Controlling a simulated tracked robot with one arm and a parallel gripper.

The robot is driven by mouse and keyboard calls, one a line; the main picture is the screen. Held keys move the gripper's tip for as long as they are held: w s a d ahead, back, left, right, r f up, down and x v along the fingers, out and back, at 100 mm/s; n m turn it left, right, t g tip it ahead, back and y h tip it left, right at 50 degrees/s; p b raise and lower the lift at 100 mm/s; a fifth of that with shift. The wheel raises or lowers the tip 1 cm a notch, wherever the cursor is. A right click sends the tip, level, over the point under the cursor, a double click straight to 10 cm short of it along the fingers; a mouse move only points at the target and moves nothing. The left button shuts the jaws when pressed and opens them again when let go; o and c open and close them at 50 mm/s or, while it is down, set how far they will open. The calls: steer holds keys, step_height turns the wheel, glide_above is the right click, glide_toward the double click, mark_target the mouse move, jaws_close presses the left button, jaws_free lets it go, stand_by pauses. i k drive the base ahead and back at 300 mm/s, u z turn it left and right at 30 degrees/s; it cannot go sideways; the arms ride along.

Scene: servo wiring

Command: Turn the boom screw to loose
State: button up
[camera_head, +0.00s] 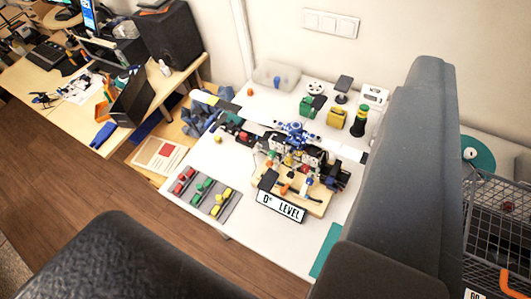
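The servo rig (295,165) stands on a wooden board (315,204) on the white table. It has dark blocks, wires and small coloured knobs. A label (281,207) reading "0° LEVEL" is at its front. A blue multi-armed part (297,132) is at its back. I cannot tell which small part is the boom screw, or how it is turned.
A grey tray (203,207) with red, green and yellow pieces lies left of the rig. Green and yellow blocks (334,121) and a dark bottle (360,121) stand behind it. A wire basket (497,220) is at the right. A wooden desk with a black speaker (170,40) is at upper left.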

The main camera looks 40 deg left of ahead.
mark_target(257, 150)
steer(key=z, duration=1.35)
steer(key=k, duration=0.45)
steer(key=u, duration=1.35)
